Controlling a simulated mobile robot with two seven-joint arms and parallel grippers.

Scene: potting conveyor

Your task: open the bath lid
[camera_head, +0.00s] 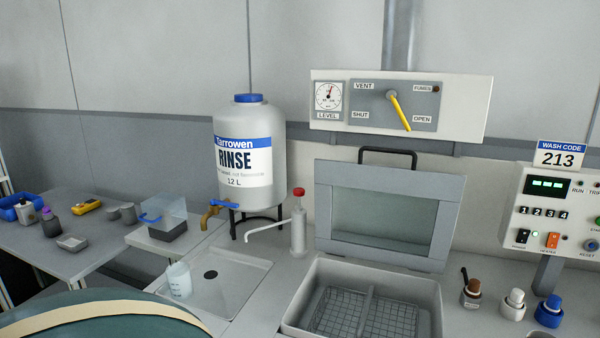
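The bath (433,300) is a pale rectangular tank at the lower middle, with its front edge cut off by the frame. Its lid (382,265), a grey frame with a window, stands raised and nearly upright at the back of the bath. A black handle (388,153) is at the lid's top edge. Wire baskets (338,309) show inside the uncovered bath. Neither of my grippers is in view.
Right of the bath stand several capped bottles (514,305) and a control box (561,216). Left are a red-topped pump (298,228), a sink (222,290) with a beaker (179,281), and a rinse tank (250,160). A vent panel (455,100) hangs above.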

